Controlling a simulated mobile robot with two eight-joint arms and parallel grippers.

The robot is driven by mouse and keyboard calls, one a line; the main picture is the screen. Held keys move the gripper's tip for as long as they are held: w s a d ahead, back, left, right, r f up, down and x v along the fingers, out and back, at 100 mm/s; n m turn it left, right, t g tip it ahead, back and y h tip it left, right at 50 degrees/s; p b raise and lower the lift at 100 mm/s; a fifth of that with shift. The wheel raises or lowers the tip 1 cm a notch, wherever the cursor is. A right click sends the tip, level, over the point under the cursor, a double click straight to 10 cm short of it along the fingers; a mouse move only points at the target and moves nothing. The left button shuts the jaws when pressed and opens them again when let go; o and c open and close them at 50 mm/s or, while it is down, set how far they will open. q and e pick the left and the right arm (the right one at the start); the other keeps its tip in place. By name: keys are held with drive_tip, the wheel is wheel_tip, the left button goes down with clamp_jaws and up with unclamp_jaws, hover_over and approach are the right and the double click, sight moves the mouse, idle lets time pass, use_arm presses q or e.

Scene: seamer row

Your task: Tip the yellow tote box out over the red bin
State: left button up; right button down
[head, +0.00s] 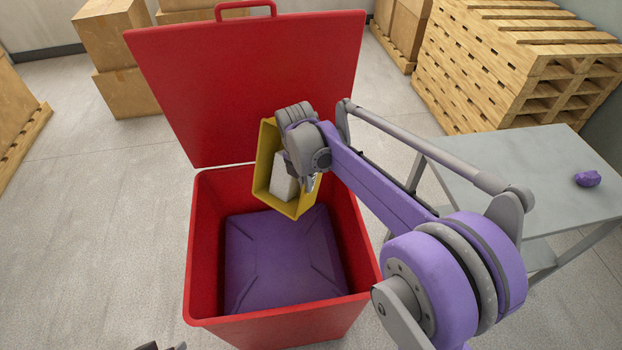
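The yellow tote box (262,160) hangs above the red bin (205,250), tilted with its open side turned toward my view. A pale grey block (284,176) is inside it. My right gripper (312,182) is at the tote's right side and appears shut on its wall; the wrist hides part of the tote. The bin stands open, its red lid (240,80) raised at the back. A large purple item (285,262) fills much of the bin's floor. A small dark grey part at the bottom edge may be my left gripper (163,346), mostly cut off.
A grey table (520,165) with a small purple object (588,179) stands at the right. Stacked wooden pallets (510,60) are behind it. Cardboard boxes (115,45) stand at the back left. The floor left of the bin is clear.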

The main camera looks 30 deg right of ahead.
drive_tip(key=a+h, duration=0.1)
drive_tip(key=s+a+t+h, duration=0.1)
drive_tip(key=a+r+h, duration=0.1)
drive_tip(key=shift+s+t, duration=0.3)
drive_tip(key=shift+t, duration=0.1)
drive_tip(key=s+a+t+h+b, duration=0.3)
drive_tip(key=a+h+b, duration=0.2)
drive_tip(key=a+h, duration=0.1)
drive_tip(key=shift+f+b, duration=0.2)
drive_tip(key=shift+b, duration=0.1)
drive_tip(key=shift+s+d, duration=0.1)
idle(0.7)
